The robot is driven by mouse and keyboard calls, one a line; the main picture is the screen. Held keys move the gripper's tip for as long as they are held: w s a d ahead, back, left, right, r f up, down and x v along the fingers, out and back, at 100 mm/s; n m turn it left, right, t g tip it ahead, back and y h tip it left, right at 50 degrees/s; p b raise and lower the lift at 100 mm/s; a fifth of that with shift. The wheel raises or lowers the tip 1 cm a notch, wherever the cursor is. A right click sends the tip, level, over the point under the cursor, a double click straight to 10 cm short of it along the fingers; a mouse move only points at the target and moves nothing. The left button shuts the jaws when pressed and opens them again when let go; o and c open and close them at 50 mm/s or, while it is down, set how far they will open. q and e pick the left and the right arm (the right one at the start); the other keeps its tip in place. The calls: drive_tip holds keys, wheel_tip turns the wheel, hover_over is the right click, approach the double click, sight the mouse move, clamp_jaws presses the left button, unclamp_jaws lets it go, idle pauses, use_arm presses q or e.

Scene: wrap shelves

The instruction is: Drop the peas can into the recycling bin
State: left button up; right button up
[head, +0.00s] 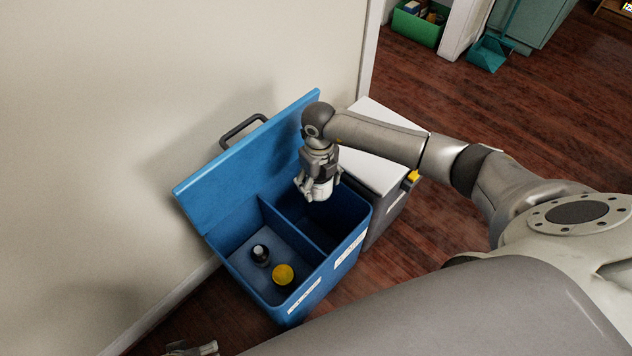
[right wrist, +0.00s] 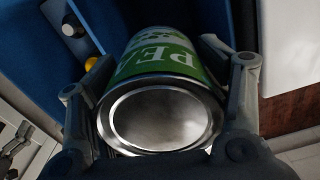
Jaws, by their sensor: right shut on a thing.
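The peas can (right wrist: 160,95) has a green label with white letters and a bare metal end facing the right wrist camera. My right gripper (head: 320,190) is shut on it, one finger on each side. In the head view the can is mostly hidden by the gripper, with a pale part showing. The blue recycling bin (head: 335,262) has its lid up and two compartments. The can hangs above the right compartment, apart from its floor. My left gripper (head: 195,350) shows only partly at the bottom edge, empty-looking, its opening unclear.
The left compartment holds a dark item with a light top (head: 261,255) and a yellow-topped item (head: 283,274). A divider separates the compartments. A white-topped grey unit (head: 375,160) stands right of the bin, with the wall behind. Open wooden floor lies right.

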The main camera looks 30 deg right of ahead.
sight(319, 194)
drive_tip(key=shift+f, duration=0.3)
wheel_tip(319, 194, down, 5)
drive_tip(key=b, duration=0.4)
drive_tip(key=shift+r, duration=0.2)
drive_tip(key=shift+c, duration=0.2)
use_arm(q)
wheel_tip(319, 194, up, 13)
drive_tip(key=t, duration=0.1)
drive_tip(key=shift+s+a+r+b, duration=0.15)
drive_tip(key=shift+s+a+b, duration=0.05)
drive_tip(key=shift+s+b, duration=0.25)
use_arm(e)
drive_tip(key=shift+f, duration=0.35)
drive_tip(key=o, duration=1.1)
